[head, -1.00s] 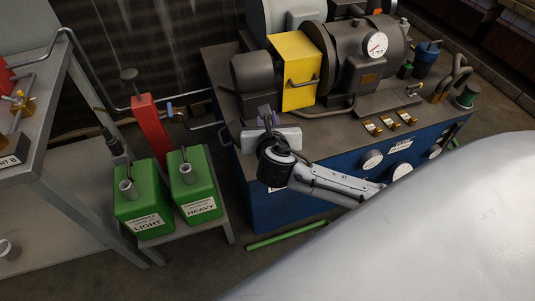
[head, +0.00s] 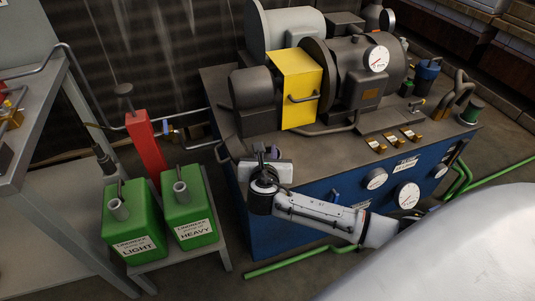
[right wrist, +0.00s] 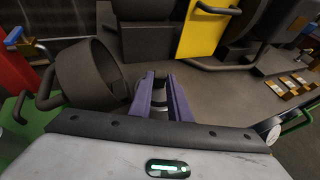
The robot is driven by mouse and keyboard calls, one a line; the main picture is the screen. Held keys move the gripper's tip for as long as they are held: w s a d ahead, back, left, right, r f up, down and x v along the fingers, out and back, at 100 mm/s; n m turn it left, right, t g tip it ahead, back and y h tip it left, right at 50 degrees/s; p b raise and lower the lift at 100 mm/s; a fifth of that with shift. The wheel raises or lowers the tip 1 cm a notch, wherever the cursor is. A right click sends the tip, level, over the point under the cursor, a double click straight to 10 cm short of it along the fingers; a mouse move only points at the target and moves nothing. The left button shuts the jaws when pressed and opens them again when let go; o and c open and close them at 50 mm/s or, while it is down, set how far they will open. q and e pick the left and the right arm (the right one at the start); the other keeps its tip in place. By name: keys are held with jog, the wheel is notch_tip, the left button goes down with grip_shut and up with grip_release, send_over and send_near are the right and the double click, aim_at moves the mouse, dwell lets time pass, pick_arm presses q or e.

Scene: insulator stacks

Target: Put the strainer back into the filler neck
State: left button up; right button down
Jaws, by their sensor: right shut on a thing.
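My right gripper (head: 268,157) is over the left front part of the blue unit's dark top, pointing away from me. In the right wrist view its two purple fingers (right wrist: 163,100) are close together, shut on a small grey piece between their tips. I take this to be part of the strainer; the rest of it is hidden. A wide dark open cylinder (right wrist: 85,75), which looks like the filler neck, stands just left of the fingers. I cannot tell whether the strainer touches it. My left gripper is out of view.
The blue unit (head: 300,215) carries a yellow guard (head: 301,88) and a dark motor (head: 366,80) behind the gripper. A red post (head: 146,152) and green cans (head: 190,208) stand left.

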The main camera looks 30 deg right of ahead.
jog(key=c, duration=1.7)
grip_release()
jog(key=shift+o, duration=0.2)
